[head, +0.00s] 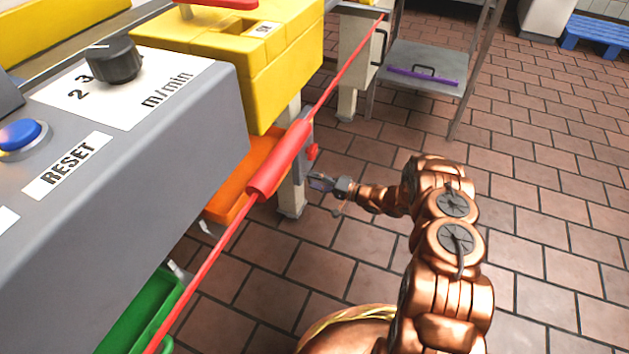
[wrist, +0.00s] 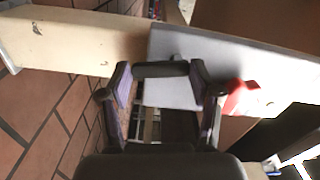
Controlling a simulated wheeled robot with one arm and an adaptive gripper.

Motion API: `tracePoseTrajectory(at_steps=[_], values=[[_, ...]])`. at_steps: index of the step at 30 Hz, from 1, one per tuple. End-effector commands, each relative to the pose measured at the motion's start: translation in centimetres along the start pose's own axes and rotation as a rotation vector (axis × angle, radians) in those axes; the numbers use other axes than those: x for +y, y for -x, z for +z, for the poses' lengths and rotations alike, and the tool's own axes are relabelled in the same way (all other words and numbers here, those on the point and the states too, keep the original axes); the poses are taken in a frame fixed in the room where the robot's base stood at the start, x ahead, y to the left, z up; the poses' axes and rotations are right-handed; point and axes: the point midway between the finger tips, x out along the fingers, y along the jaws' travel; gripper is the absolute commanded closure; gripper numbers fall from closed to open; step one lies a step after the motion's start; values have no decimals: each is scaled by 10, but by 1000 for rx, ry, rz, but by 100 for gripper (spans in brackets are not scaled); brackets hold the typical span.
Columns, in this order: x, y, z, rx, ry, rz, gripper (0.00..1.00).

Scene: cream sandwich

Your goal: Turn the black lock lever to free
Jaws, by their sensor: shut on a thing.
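The black lock lever (wrist: 160,70) shows in the wrist view as a short dark bar in front of a grey metal plate (wrist: 215,58). It lies crosswise in that picture. My gripper (wrist: 161,78) is shut on it, with one fingertip at each end of the bar. In the head view my gripper (head: 322,183) is beside the machine's leg, below the red handle on the cord. The lever is too small to make out in the head view, and its marks for locked or free do not show.
A red knob (wrist: 240,97) sits close right of my fingers. A red cord with a red sleeve (head: 280,160) runs along the machine. Orange (head: 235,199) and green (head: 150,306) bins stand under it. A metal cart (head: 420,62) is behind.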

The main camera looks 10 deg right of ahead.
Motion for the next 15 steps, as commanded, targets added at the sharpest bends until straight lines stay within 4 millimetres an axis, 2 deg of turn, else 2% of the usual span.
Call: tracePoseTrajectory(at_steps=[2, 3, 10, 15], values=[[0, 2, -4, 9, 2, 2, 71], [0, 2, -4, 9, 3, 2, 36], [0, 0, -2, 4, 2, 1, 12], [0, 0, -1, 2, 2, 1, 11]])
